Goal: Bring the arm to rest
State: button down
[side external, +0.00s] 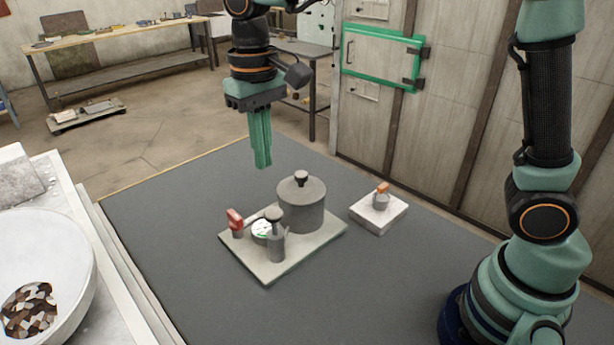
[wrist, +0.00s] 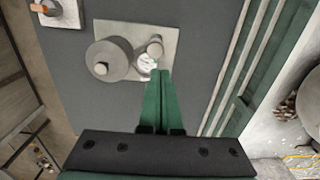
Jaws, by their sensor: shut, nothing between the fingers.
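My gripper (side external: 262,164) points straight down in the side external view, with its green fingers together and nothing between them. It hangs in the air above the far side of the grey mat, apart from everything below. In the wrist view my gripper (wrist: 159,73) also shows shut and empty. Below it is a pale square plate (side external: 269,272) that bears a grey lidded pot (side external: 302,208), a dial gauge (side external: 262,232), a dark-knobbed post (side external: 276,240) and a red-tipped piece (side external: 235,221). The wrist view shows the pot (wrist: 108,60) and gauge (wrist: 147,62) too.
A small pale block (side external: 378,216) with an orange-topped fitting stands right of the plate. A white bowl (side external: 75,260) with brown and white pieces stands on a pale surface at the left. The dark grey mat (side external: 340,290) is bare at the front. A panelled wall (side external: 460,120) rises behind.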

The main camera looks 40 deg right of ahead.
jog(key=s+d+t, duration=0.5)
jog(key=s+d, duration=0.5)
jog(key=d, duration=0.5)
jog(key=shift+s+d+r+t, duration=0.2)
jog(key=shift+r+t, duration=0.1)
jog(key=shift+t, duration=0.1)
jog(key=shift+w+a+r, duration=0.1)
dwell(2.2)
jog(key=w+a+r+g, duration=0.1)
jog(key=w+a+g, duration=0.1)
jog(key=w+a, duration=0.3)
jog(key=w+a+r+g, duration=0.2)
jog(key=w+a+g, duration=0.1)
jog(key=a, duration=0.7)
jog(key=shift+w+g, duration=0.3)
jog(key=shift+w, duration=0.55)
jog(key=shift+f, duration=0.1)
